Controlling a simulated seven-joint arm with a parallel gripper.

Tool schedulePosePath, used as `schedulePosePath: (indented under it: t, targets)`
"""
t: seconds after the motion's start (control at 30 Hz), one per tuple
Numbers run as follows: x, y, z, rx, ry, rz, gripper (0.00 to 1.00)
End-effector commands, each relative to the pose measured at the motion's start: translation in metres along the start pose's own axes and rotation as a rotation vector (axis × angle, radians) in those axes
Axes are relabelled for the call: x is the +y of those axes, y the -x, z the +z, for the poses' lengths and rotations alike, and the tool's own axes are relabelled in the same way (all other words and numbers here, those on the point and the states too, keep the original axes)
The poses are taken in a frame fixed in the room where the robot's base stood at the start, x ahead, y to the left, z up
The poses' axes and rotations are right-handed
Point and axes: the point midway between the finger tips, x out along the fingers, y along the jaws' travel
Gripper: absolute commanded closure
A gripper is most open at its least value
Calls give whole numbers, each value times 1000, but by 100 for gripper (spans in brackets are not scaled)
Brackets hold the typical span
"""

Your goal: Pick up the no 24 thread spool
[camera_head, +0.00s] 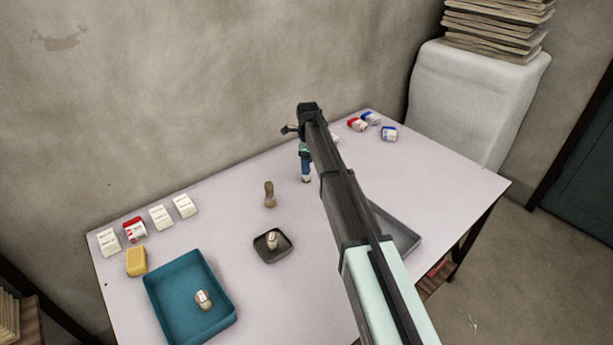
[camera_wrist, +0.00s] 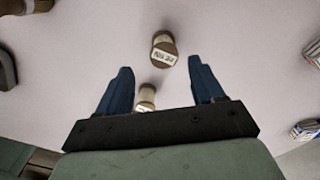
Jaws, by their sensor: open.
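In the wrist view, a spool with wooden ends (camera_wrist: 164,50) shows a white label that looks like "No 24", upside down. It lies just beyond and between the fingertips of my gripper (camera_wrist: 160,70), touching neither. A second, paler spool (camera_wrist: 147,96) shows between the fingers, nearer the palm, partly hidden by the gripper body. My gripper is open and empty, with blue fingers pointing down at the table. In the head view, my gripper (camera_head: 306,176) is over the middle back of the table, and my arm hides part of the area around it.
A brown wooden piece (camera_head: 269,193) stands left of my gripper. A small dark tray (camera_head: 259,254) holds a spool (camera_head: 272,240). A teal tray (camera_head: 160,300), yellow block (camera_head: 136,261) and white cards (camera_head: 160,217) are at left. Small boxes (camera_head: 389,133) lie at back right; a grey tray (camera_head: 405,238) is partly hidden.

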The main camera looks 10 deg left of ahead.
Motion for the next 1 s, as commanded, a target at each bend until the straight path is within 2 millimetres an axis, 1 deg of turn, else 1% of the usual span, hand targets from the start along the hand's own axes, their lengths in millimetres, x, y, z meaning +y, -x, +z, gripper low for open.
schedulePosePath:
  t: [0.17,0.3,0.4,0.5,0.7,1.0]
  targets:
    - [-4,-14,2,1,0,2,33]
    - [-7,-33,5,1,0,1,33]
    - [-6,-44,5,1,0,1,33]
    - [-6,-50,5,0,0,0,33]
    - [-6,-50,5,0,0,0,33]
    - [-6,-50,5,0,0,0,61]
